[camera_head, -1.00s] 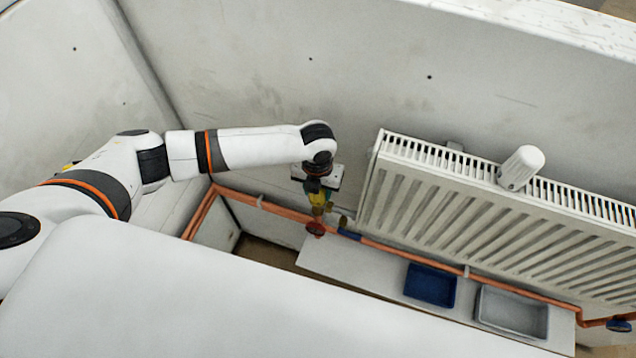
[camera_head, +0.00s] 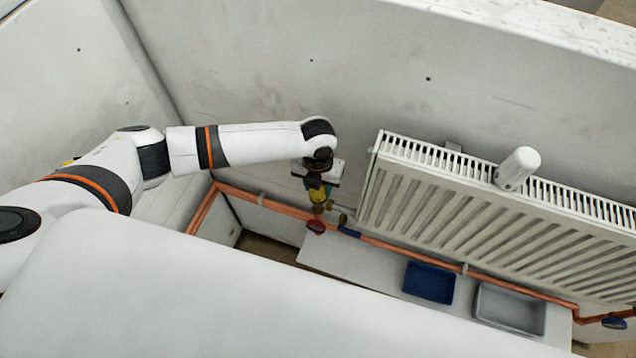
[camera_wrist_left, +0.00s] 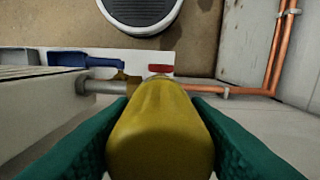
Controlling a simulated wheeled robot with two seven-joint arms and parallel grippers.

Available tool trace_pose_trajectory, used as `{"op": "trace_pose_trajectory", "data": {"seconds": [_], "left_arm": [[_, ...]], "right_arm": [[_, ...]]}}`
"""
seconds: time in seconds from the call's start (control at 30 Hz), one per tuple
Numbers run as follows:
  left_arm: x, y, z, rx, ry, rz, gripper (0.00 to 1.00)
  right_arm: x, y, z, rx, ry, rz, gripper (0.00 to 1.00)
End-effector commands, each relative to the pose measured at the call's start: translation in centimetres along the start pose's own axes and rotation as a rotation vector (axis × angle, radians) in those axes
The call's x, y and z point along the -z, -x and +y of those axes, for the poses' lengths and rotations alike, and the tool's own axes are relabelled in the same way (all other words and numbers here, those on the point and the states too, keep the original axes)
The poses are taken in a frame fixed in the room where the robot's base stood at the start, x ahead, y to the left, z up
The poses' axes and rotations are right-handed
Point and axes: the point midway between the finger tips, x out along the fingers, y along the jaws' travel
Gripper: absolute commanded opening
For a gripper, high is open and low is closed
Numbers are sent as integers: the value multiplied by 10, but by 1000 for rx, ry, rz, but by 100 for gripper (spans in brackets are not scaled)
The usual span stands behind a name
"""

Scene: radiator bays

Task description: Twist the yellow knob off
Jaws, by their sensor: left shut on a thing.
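The yellow knob (camera_wrist_left: 160,135) fills the lower middle of the left wrist view, between the two green fingers of my left gripper (camera_wrist_left: 160,145). The fingers press on it from both sides, so the gripper is shut on it. In the head view the yellow knob (camera_head: 318,194) shows small below my left gripper (camera_head: 317,187), at the left end of the radiator by the pipe. A red handle (camera_head: 316,226) sits just below it, also seen beyond the knob in the left wrist view (camera_wrist_left: 160,69). Whether the knob still joins its valve is hidden. My right gripper is not in view.
The white radiator (camera_head: 490,210) hangs on the wall to the right, with a white cylinder (camera_head: 517,168) on top. A copper pipe (camera_head: 400,253) runs below. A blue tray (camera_head: 430,283) and a grey tray (camera_head: 510,310) sit on a white shelf (camera_head: 350,262).

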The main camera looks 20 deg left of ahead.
Motion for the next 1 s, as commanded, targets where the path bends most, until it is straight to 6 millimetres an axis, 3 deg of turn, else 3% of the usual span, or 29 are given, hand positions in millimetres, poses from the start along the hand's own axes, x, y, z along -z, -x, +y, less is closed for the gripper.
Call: {"op": "trace_pose_trajectory", "data": {"seconds": [0.27,1.0], "left_arm": [[0,4,0,-1,0,1,17],[0,40,0,-1,0,1,17]], "right_arm": [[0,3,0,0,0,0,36],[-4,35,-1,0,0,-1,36]]}}
